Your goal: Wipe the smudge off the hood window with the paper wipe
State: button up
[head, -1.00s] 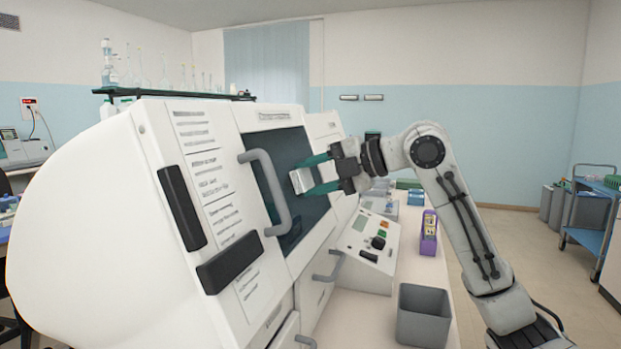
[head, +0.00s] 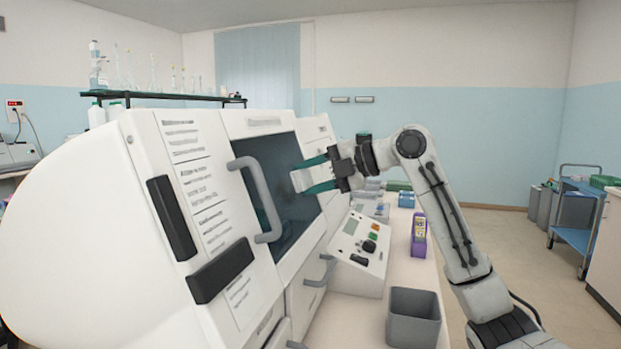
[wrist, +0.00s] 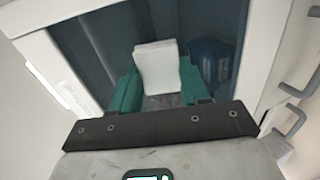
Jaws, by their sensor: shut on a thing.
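My gripper (head: 318,175) is shut on the white paper wipe (head: 302,180) between its green fingers. The wipe also shows in the wrist view (wrist: 157,66), standing up between the fingers. The dark hood window (head: 284,190) is in front of the fingers in the white machine. The wipe is close to the window; I cannot tell whether it touches. No smudge can be made out clearly on the glass.
A grey handle (head: 260,200) stands out from the machine left of the window. A control panel (head: 360,240) sits below my gripper. A grey bin (head: 413,317) and a purple box (head: 418,235) stand on the bench.

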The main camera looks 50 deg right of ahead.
aim_at(272, 191)
jog(key=shift+a+f, duration=0.1)
jog(key=shift+s+a+b, duration=0.55)
jog(key=shift+s+a, duration=0.1)
jog(key=shift+a, duration=1.1)
jog(key=shift+s+a+b, duration=0.55)
jog(key=shift+s+a, duration=0.05)
jog(key=shift+a, duration=1.15)
jog(key=shift+s+a+b, duration=0.55)
jog(key=shift+s+a, duration=0.1)
jog(key=shift+a, duration=1.1)
jog(key=shift+a+r+p, duration=0.1)
jog(key=shift+r+p, duration=0.2)
jog(key=shift+r, duration=0.15)
jog(key=shift+w+d+p, duration=0.35)
jog(key=shift+w+d, duration=0.25)
jog(key=shift+d, duration=1.05)
jog(key=shift+w+d+p, duration=0.3)
jog(key=shift+w+d, duration=0.35)
jog(key=shift+d, duration=1)
jog(key=shift+w+d+p, duration=0.35)
jog(key=shift+w+d, duration=0.25)
jog(key=shift+d, duration=1.05)
jog(key=shift+w+d, duration=0.2)
jog(key=shift+d, duration=0.2)
